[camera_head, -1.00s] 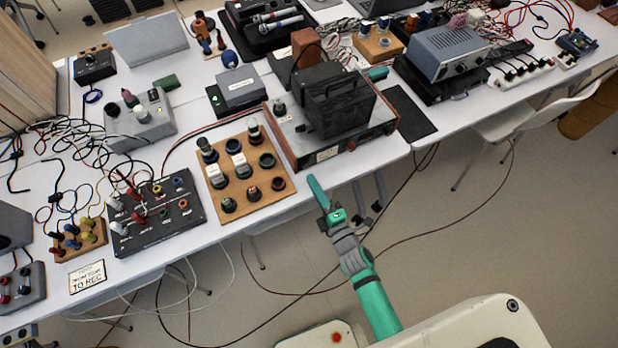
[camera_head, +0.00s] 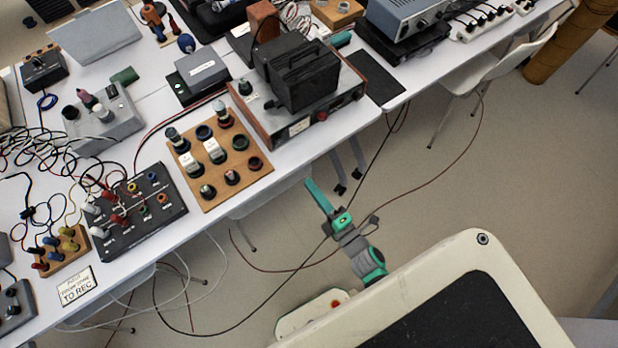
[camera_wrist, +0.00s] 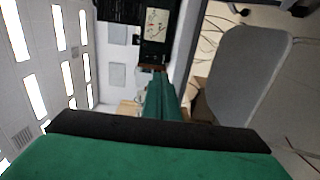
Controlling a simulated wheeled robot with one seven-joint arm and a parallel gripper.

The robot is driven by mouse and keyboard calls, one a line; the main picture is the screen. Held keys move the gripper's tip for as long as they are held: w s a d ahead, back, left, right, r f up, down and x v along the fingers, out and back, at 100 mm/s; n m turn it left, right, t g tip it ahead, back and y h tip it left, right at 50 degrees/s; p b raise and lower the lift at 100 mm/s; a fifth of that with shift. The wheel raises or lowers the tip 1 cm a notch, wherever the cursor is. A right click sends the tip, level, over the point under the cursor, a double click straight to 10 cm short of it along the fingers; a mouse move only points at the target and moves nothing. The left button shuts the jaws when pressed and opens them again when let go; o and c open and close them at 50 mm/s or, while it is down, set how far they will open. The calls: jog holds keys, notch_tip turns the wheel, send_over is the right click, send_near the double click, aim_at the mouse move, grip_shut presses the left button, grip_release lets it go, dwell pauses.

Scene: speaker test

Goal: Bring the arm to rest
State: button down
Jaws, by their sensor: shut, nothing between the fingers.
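My gripper (camera_head: 318,194) is green and grey and stands over the floor just off the table's front edge in the head view. Its fingers are together, with nothing between them, and they point up and left toward the table. In the wrist view the green fingers (camera_wrist: 163,97) reach away from the camera, closed. My arm's lower part is hidden behind my own pale body at the bottom of the head view.
The white table (camera_head: 285,176) carries a wooden board with knobs (camera_head: 218,163), a black box with jacks (camera_head: 138,212) and a black device on a wooden-sided unit (camera_head: 297,75). Cables (camera_head: 300,268) hang to the floor. A white chair (camera_head: 492,75) stands at right.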

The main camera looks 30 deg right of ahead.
jog(key=shift+w+a, duration=0.1)
jog(key=shift+a, duration=0.05)
jog(key=s+a+r+m+g+h, duration=0.1)
jog(key=s+a+r+m, duration=0.4)
jog(key=s+a+m, duration=0.3)
jog(key=s+a+r+m+g+h, duration=0.1)
jog(key=s+a+r+m, duration=0.4)
jog(key=s+a+m, duration=0.3)
jog(key=a+m, duration=0.1)
jog(key=m, duration=0.2)
jog(key=shift+s+a+g, duration=0.15)
jog(key=shift+s+g, duration=0.2)
jog(key=shift+g, duration=0.05)
